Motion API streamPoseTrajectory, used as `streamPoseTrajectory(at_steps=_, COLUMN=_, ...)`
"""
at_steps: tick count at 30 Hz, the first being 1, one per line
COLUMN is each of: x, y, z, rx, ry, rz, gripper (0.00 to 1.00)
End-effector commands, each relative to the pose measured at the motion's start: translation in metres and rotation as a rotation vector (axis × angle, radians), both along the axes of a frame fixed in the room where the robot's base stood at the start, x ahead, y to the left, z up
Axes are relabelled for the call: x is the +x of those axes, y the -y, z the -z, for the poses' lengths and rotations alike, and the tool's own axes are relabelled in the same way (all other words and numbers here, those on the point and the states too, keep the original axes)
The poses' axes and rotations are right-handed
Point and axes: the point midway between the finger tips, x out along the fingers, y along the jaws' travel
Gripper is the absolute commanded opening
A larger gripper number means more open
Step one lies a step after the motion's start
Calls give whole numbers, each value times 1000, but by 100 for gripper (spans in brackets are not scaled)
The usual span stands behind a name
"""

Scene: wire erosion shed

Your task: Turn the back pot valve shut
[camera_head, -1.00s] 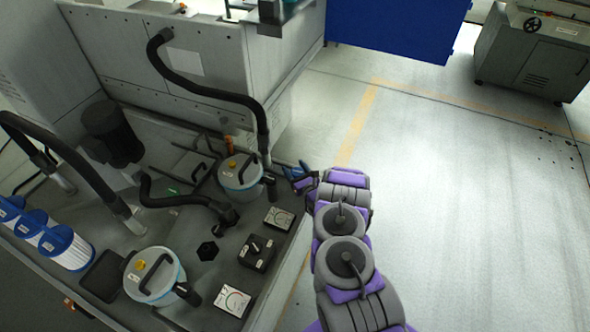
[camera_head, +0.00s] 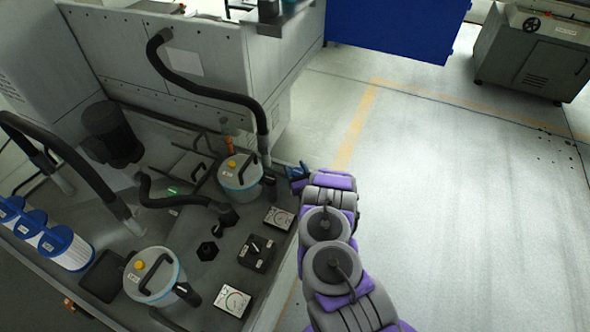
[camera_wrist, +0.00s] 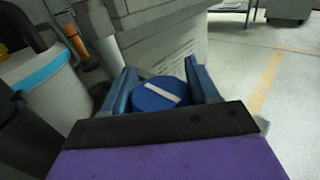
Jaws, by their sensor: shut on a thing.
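The back pot (camera_head: 232,184) is a white canister with a light-blue band and a dark handle on its lid, near the bench's far right corner. Its pale side with the blue band shows at the left of the wrist view (camera_wrist: 45,95). The back pot valve (camera_wrist: 148,99) is a round blue knob with a white bar, lying slantwise in the wrist view. My gripper (camera_wrist: 163,90) has its blue fingers on both sides of this knob and is shut on it. In the head view my gripper (camera_head: 297,172) is at the bench's right edge; the knob cannot be made out there.
A second pot (camera_head: 152,278) stands at the front of the bench. A black hose (camera_head: 210,92) arches down beside the back pot. Gauges (camera_head: 279,218) and a black switch box (camera_head: 257,252) lie along the bench edge. The floor (camera_head: 460,200) to the right is clear.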

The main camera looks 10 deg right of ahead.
Motion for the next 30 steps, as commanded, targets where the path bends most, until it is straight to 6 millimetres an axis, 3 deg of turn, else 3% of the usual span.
streamPoseTrajectory(at_steps=7, x=0, y=0, z=-1, rx=0, ry=2, rz=0, gripper=29)
streamPoseTrajectory(at_steps=8, x=0, y=0, z=-1, rx=0, ry=1, rz=0, gripper=62)
streamPoseTrajectory(at_steps=14, x=0, y=0, z=0, rx=0, ry=1, rz=0, gripper=80)
streamPoseTrajectory(at_steps=23, x=-4, y=1, z=0, rx=0, ry=-1, rz=1, gripper=80)
streamPoseTrajectory(at_steps=30, x=-39, y=8, z=-1, rx=3, ry=-6, rz=3, gripper=80)
